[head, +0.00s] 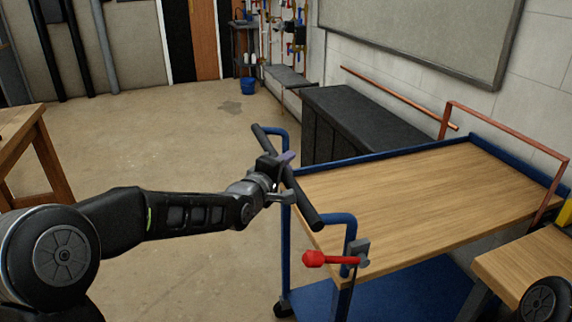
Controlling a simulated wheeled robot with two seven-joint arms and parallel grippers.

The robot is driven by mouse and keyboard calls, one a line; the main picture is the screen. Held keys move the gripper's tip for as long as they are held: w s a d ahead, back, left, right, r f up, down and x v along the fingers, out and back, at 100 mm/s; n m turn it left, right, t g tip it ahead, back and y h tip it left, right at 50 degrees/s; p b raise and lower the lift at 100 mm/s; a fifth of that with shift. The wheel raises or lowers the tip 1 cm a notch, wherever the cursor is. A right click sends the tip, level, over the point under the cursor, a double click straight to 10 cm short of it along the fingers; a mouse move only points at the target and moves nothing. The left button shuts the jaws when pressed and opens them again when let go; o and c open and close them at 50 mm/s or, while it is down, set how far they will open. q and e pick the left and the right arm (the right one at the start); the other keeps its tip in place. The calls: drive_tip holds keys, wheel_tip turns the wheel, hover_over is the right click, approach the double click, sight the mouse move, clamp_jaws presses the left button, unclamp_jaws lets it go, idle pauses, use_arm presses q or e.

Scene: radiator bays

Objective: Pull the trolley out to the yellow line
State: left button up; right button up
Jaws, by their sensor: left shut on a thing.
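The trolley (420,193) has a wooden top, a blue frame and a blue lower shelf. It stands right of centre in the head view. Its black handle bar (302,196) is at its near left end, on blue tubes. My left gripper (281,170) is shut on the handle bar, near its middle. A lever with a red knob (313,258) sits on the near handle tube, below the gripper. No yellow line shows on the visible floor. My right gripper is out of view.
A wooden bench (35,150) stands at the left edge, and another wooden top (530,265) lies close at the lower right. Dark cabinets (355,125) stand behind the trolley, by the wall. The concrete floor (175,130) left of the trolley is clear; a blue bucket (248,86) stands far back.

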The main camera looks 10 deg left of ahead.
use_arm(q)
clamp_jaws()
idle(0.9)
